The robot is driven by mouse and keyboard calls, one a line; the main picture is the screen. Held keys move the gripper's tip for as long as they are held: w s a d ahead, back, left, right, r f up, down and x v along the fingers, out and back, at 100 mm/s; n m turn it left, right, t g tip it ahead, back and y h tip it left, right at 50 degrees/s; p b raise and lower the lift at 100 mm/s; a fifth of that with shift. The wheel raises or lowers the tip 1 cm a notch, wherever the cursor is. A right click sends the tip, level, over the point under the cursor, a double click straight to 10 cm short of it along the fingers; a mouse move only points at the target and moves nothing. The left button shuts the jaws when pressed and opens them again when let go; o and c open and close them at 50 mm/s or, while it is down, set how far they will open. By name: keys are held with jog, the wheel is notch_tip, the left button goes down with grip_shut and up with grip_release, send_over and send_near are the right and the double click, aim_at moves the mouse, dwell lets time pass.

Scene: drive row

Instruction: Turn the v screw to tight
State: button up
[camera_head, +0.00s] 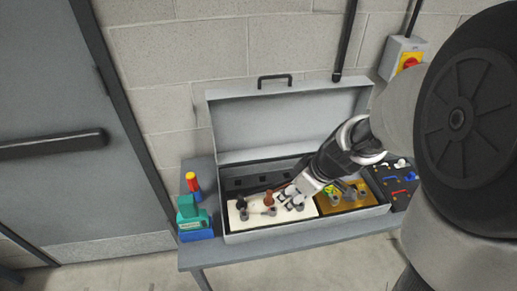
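An open grey metal case (218,223) stands on a grey table, its lid tipped back against the wall. Inside it, a white panel (235,226) carries several small grey and brown upright parts. A brown panel (340,206) on the right carries grey parts and a yellow-green one. I cannot tell which part is the v screw or how far it is turned; the parts are too small. My gripper (285,197) reaches in from the right, low over the right part of the white panel. I cannot tell whether its fingers touch or hold anything.
A teal tool (188,211) on a blue base and a red, yellow and blue object (192,182) stand left of the case. A dark tray (399,179) with small coloured pieces lies right. A door (40,80) and a wall switch box (402,54) flank the table.

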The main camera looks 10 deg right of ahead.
aim_at(273, 211)
jog(key=b+x, duration=0.5)
jog(key=x, duration=0.9)
jog(key=shift+s+f, duration=0.1)
jog(key=shift+f, duration=0.15)
jog(key=shift+c, duration=0.5)
jog(key=c, duration=1)
